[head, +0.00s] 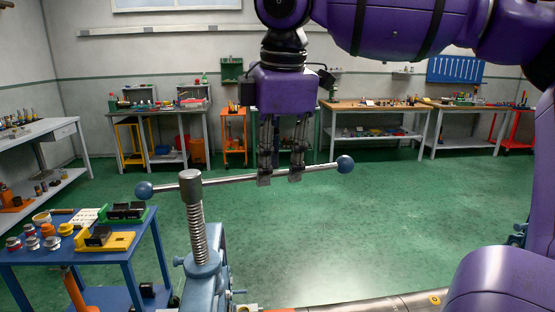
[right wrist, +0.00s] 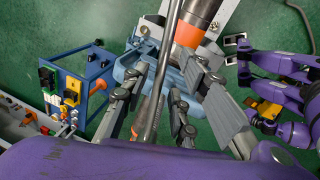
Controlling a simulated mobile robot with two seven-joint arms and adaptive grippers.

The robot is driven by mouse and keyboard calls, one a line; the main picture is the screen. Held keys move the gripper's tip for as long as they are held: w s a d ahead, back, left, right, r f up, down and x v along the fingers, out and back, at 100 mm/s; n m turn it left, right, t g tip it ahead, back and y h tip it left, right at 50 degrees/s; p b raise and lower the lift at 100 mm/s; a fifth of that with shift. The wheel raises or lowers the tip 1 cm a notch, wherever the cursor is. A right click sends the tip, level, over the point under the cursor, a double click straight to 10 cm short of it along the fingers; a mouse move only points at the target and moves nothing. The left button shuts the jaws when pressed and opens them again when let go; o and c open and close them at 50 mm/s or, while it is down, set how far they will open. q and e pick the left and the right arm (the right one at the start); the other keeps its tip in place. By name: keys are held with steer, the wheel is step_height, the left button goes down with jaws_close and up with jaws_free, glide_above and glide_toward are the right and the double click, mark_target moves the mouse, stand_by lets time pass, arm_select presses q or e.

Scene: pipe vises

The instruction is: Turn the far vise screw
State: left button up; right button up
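The vise screw (head: 198,235) stands upright on the blue vise (head: 208,280) at the lower left of the head view. A long steel handle bar (head: 228,180) with blue ball ends crosses its top, slanting up to the right. My right gripper (head: 280,178) comes down from above at the bar's right half, short of the right ball. In the right wrist view its fingers (right wrist: 160,115) are spread, with the bar (right wrist: 157,90) running between them. I cannot tell whether a finger touches the bar.
A blue cart (head: 75,250) with coloured parts stands left of the vise. A metal pipe (head: 390,302) runs right along the bottom edge. Bluish metal (head: 516,236) shows behind my arm at right. Workbenches line the back wall. The green floor between is clear.

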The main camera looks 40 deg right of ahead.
steer(key=shift+r, duration=0.1)
step_height(320, 180, up, 12)
steer(key=s+a, duration=0.1)
steer(key=s, duration=0.1)
steer(key=shift+f, duration=0.2)
steer(key=shift+s, duration=0.1)
